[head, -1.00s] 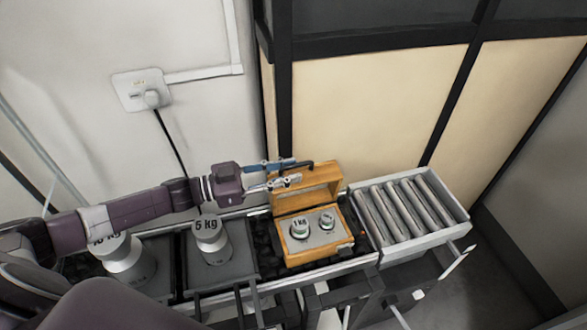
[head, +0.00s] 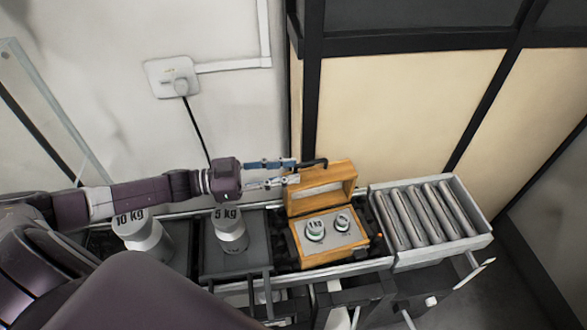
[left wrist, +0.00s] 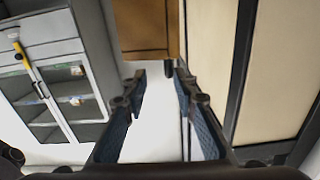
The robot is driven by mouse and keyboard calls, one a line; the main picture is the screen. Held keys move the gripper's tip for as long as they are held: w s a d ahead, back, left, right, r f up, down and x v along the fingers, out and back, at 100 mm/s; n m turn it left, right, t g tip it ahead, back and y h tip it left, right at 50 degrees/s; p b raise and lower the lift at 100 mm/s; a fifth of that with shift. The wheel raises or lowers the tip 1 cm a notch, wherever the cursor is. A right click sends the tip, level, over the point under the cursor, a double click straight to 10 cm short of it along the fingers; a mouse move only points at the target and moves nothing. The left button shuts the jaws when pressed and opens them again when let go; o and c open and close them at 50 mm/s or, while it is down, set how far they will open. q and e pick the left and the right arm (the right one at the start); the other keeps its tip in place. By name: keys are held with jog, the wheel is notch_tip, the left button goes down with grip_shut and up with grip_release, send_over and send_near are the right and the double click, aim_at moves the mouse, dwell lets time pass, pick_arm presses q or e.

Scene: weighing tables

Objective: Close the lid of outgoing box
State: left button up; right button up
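The outgoing box is an orange wooden box (head: 303,257) on the conveyor, with its lid (head: 333,174) raised and standing upright at the back. A grey insert in it holds two metal weights (head: 315,229), (head: 342,220). My left gripper (head: 308,171) is at the lid's upper left, with its fingers apart and nothing between them. One fingertip overlaps the lid's top edge in the picture; I cannot tell if they touch. In the left wrist view the brown wooden panel (left wrist: 150,30) lies ahead of the open fingers. My right gripper is not in view.
A 5 kg weight (head: 229,235) and a 10 kg weight (head: 143,238) stand on dark plates to the left. A roller conveyor section (head: 426,213) to the right is empty. The wall and a cream panel (head: 400,110) stand close behind.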

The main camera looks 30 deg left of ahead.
pick_arm(q)
jog(key=shift+s+a, duration=0.1)
jog(key=shift+a, duration=0.15)
jog(key=shift+a, duration=0.1)
jog(key=shift+f, duration=0.1)
jog(key=v, duration=0.4)
jog(key=shift+a+f, duration=0.1)
jog(key=shift+a, duration=0.35)
dwell(0.5)
